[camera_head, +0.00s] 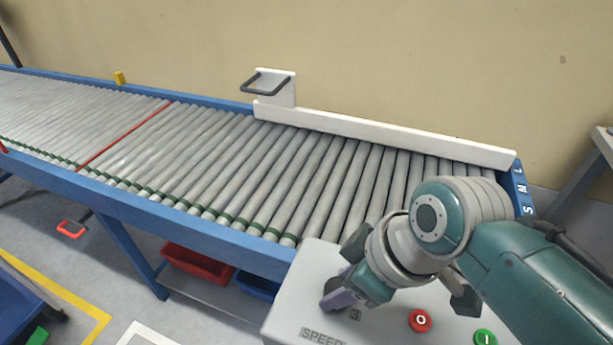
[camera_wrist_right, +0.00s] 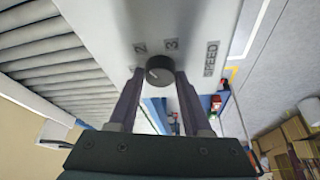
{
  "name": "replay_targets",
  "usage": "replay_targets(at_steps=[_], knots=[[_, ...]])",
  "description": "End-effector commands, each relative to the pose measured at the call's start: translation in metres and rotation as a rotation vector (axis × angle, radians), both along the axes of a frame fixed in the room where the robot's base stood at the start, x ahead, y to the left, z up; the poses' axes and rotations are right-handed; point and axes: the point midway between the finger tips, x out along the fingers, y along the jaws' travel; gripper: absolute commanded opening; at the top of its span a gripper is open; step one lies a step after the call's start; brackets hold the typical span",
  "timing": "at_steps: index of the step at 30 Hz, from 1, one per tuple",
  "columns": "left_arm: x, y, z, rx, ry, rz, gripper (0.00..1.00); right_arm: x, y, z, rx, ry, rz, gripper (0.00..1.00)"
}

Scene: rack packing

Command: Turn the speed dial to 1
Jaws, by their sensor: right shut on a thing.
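The speed dial (camera_wrist_right: 159,70) is a small dark round knob on the grey control panel (camera_head: 300,292). The numbers 2 and 3 and the word SPEED show near it in the right wrist view. My right gripper (camera_wrist_right: 160,77) is shut on the dial, with one finger on each side of it. In the head view the right gripper (camera_head: 343,294) reaches down to the panel, and its fingers hide much of the dial. The mark for 1 is not readable, and I cannot tell which number the dial points to. My left gripper is not in view.
A red O button (camera_head: 421,320) and a green I button (camera_head: 486,338) sit on the panel, close to my right arm. A roller conveyor (camera_head: 215,150) with blue rails runs behind it. A red bin (camera_head: 198,264) stands below the conveyor.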

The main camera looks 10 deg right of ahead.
Motion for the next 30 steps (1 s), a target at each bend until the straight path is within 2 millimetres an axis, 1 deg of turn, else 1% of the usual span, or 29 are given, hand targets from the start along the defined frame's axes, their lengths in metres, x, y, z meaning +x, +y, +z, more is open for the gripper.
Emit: replay_targets(at_steps=[1, 3, 14, 20, 25, 30], knots=[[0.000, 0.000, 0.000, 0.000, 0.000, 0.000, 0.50, 0.000, 0.000, 0.000, 0.000, 0.000, 0.000, 0.07], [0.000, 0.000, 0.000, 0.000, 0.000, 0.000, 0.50, 0.000, 0.000, 0.000, 0.000, 0.000, 0.000, 0.00], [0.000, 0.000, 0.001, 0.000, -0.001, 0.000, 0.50, 0.001, -0.001, 0.000, -0.002, 0.000, 0.043, 0.00], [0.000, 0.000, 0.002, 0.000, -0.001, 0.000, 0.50, 0.002, -0.002, 0.000, -0.003, 0.000, 0.155, 0.00], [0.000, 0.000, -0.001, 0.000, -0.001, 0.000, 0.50, 0.002, -0.003, -0.001, -0.005, 0.001, 0.298, 0.00], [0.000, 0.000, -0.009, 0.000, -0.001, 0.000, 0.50, 0.004, -0.004, -0.002, -0.004, 0.001, 0.461, 0.00]])
